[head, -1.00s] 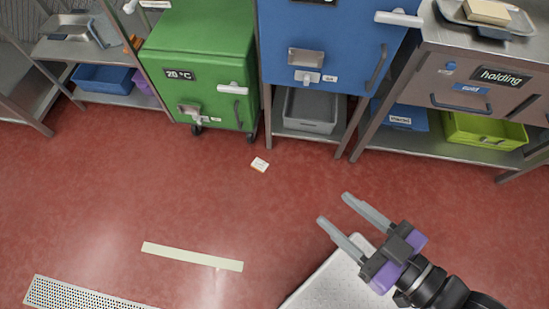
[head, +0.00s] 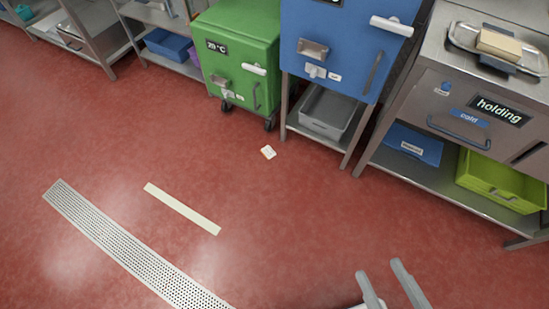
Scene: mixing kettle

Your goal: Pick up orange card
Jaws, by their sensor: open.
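A small pale card (head: 268,152) with faint marks lies flat on the red floor, in front of the green and blue cabinets. It looks cream or white. No clearly orange card shows in the head view. My gripper (head: 380,269) is at the bottom edge, right of centre.
A green cabinet (head: 240,42) on casters, a blue cabinet (head: 345,45) and a steel holding unit (head: 478,100) line the back. A grey bin (head: 328,108) and a lime crate (head: 502,184) sit low. A floor drain (head: 130,245) and pale strip (head: 182,208) lie left. The middle floor is clear.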

